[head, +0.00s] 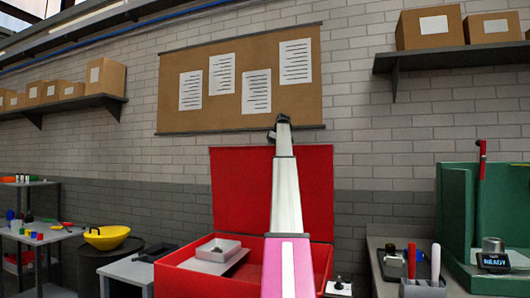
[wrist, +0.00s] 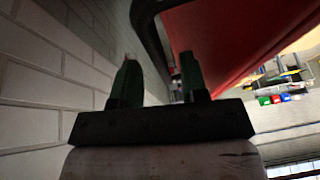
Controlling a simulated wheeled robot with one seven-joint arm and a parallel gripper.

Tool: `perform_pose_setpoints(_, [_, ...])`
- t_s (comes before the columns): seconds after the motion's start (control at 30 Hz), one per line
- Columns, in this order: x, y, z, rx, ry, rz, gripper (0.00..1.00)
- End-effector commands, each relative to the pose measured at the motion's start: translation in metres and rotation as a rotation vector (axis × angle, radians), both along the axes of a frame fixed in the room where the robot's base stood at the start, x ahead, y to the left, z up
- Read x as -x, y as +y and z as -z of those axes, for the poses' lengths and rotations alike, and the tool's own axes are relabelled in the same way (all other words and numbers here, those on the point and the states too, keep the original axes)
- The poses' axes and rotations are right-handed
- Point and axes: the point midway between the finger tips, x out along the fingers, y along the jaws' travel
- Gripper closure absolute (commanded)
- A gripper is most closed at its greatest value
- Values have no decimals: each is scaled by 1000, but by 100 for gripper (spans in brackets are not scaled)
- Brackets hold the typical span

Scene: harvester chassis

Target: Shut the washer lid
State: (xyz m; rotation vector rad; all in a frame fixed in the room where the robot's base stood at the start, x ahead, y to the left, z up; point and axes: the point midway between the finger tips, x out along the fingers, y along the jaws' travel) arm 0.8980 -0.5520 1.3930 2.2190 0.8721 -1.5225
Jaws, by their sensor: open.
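The red washer (head: 185,275) stands ahead, with its lid (head: 240,185) raised upright at the back. A grey-white tray (head: 217,250) shows inside the open washer. My arm reaches out over the washer, and my gripper (head: 280,124) appears just above the lid's top edge in the head view. In the wrist view my gripper (wrist: 157,62) has its two dark fingers apart, with nothing seen between them. The red lid (wrist: 235,40) is close on the right there, and the brick wall is on the left. Whether a finger touches the lid cannot be told.
A dark curved bar (wrist: 150,22) shows just beyond the fingers. A brick wall with a cork board (head: 240,75) stands behind the lid. A green cabinet (head: 455,210) is at right. A yellow bowl (head: 106,236) and a shelf rack (head: 40,234) are at left.

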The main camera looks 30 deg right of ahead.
Motion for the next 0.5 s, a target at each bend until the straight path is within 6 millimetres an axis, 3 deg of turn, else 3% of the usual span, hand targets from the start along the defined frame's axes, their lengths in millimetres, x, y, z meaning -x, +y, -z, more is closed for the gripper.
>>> perform_pose_setpoints(0.4, [8,-1,4,0,0,0,60])
perform_pose_setpoints(0.43, [8,-1,4,1,-1,0,63])
perform_pose_setpoints(0.5, [8,-1,4,1,-1,0,86])
